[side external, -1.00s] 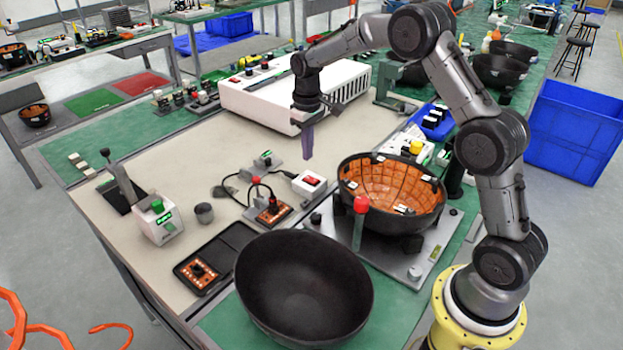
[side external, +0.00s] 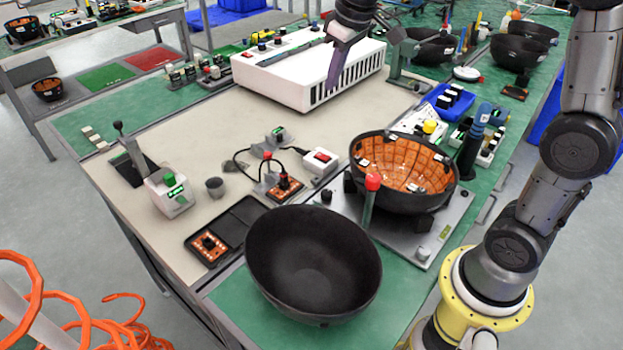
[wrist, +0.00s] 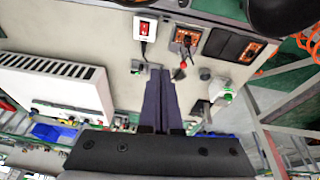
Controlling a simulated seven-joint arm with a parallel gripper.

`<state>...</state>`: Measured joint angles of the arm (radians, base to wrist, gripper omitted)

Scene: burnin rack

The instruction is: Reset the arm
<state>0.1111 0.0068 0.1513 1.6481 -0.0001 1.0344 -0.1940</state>
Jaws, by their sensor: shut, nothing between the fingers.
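No object is seen touching the fingers.
A black bowl (side external: 312,265) stands at the table's front. An orange-lined bowl (side external: 400,170) sits in a fixture with a red-knobbed post (side external: 370,195). A lever box (side external: 165,190) and a red-switch box (side external: 319,161) stand on the table. The tabletop centre (side external: 215,140) is clear.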

